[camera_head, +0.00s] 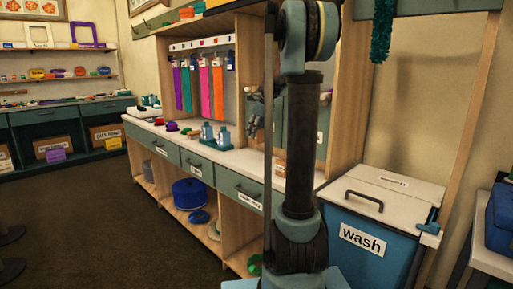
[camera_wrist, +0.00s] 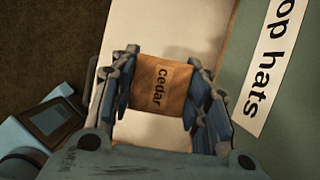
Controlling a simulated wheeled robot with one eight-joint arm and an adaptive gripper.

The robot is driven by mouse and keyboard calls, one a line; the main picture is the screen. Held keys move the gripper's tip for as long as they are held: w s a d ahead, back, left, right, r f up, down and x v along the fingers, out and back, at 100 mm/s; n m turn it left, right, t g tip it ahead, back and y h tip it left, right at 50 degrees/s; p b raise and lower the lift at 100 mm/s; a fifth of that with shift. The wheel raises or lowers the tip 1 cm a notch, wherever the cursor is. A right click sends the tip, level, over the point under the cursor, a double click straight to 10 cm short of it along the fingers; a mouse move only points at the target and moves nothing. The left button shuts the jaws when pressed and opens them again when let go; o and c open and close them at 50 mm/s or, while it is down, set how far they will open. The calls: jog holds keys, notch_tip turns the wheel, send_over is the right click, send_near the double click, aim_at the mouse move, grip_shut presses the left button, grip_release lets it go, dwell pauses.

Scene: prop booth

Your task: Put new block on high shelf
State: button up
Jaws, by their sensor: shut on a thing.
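A wooden block labelled "cedar" (camera_wrist: 174,76) sits between the fingers of my gripper (camera_wrist: 160,92) in the wrist view. My gripper is shut on its two sides. In the head view my gripper (camera_head: 257,100) is in front of the shelving unit, partly hidden by my own arm; the block cannot be made out clearly there. The wooden unit's top shelf (camera_head: 215,18) runs along the upper edge of the head view, with a few coloured things on it; part of it is cut off and hidden by my arm.
Below are a pale counter (camera_head: 235,158) with bottles on a teal tray (camera_head: 215,142), hanging coloured strips (camera_head: 204,88), and drawers. A blue "wash" bin (camera_head: 365,245) stands at right. Open floor (camera_head: 95,220) lies at left.

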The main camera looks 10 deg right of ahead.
jog(key=shift+r, duration=0.15)
jog(key=shift+m, duration=0.3)
jog(key=shift+f, duration=5)
jog(key=o, duration=1.1)
